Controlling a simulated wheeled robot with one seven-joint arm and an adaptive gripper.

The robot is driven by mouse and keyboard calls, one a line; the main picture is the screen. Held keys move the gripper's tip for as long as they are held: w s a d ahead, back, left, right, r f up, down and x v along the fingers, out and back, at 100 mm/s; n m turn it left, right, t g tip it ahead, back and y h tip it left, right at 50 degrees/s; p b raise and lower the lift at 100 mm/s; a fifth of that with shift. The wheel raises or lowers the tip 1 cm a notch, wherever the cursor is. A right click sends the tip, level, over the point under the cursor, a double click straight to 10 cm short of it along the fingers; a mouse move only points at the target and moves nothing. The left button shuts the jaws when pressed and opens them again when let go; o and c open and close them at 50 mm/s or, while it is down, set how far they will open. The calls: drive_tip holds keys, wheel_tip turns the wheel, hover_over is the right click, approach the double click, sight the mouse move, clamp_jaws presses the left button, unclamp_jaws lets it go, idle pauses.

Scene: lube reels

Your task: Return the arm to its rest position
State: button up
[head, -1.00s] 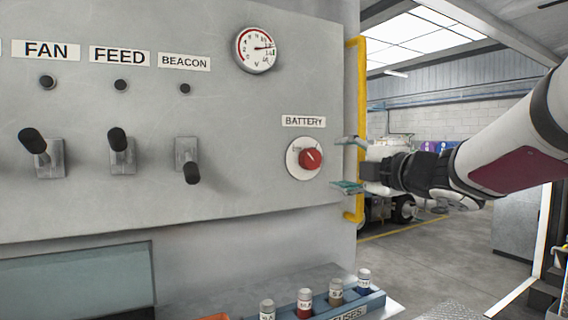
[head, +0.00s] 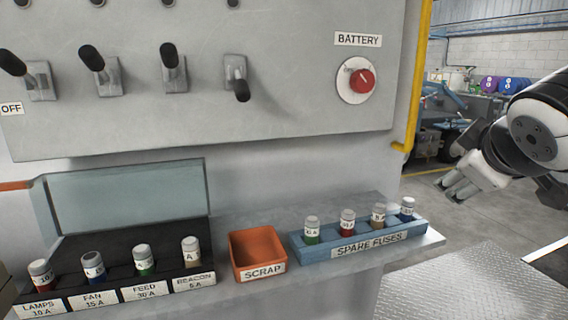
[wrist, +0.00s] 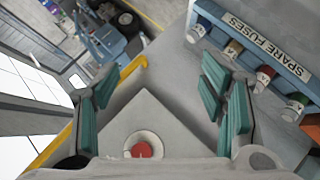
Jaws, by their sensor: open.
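My arm reaches in from the right edge of the head view, clear of the panel. Part of my gripper (head: 462,185) shows below the arm, to the right of the yellow rail. In the wrist view my gripper (wrist: 160,100) is open, its green-padded fingers wide apart with nothing between them. The red battery knob (head: 362,82) sits on its white round plate at the panel's right side. It also shows in the wrist view (wrist: 143,150), low between the fingers and apart from them.
A ledge below the panel holds the spare fuses rack (head: 365,243), an orange scrap bin (head: 257,252) and an open fuse box with several labelled fuses. A yellow rail (head: 414,85) runs along the panel's right edge. Open floor lies to the right.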

drive_tip(key=s+a+f+m+g+y, duration=0.1)
drive_tip(key=s+a+f+m+g, duration=0.25)
drive_tip(key=s, duration=0.55)
drive_tip(key=s+a+f+m+g+y, duration=0.1)
drive_tip(key=s+a+f+g+y, duration=0.2)
drive_tip(key=s+f, duration=0.55)
drive_tip(key=s+a+f+m+g, duration=0.2)
drive_tip(key=s+a+f+g, duration=0.15)
drive_tip(key=s, duration=0.65)
wheel_tip(320, 180, up, 27)
drive_tip(key=t+p, duration=0.3)
drive_tip(key=p, duration=2.2)
drive_tip(key=shift+s+r, duration=0.15)
drive_tip(key=shift+s, duration=0.15)
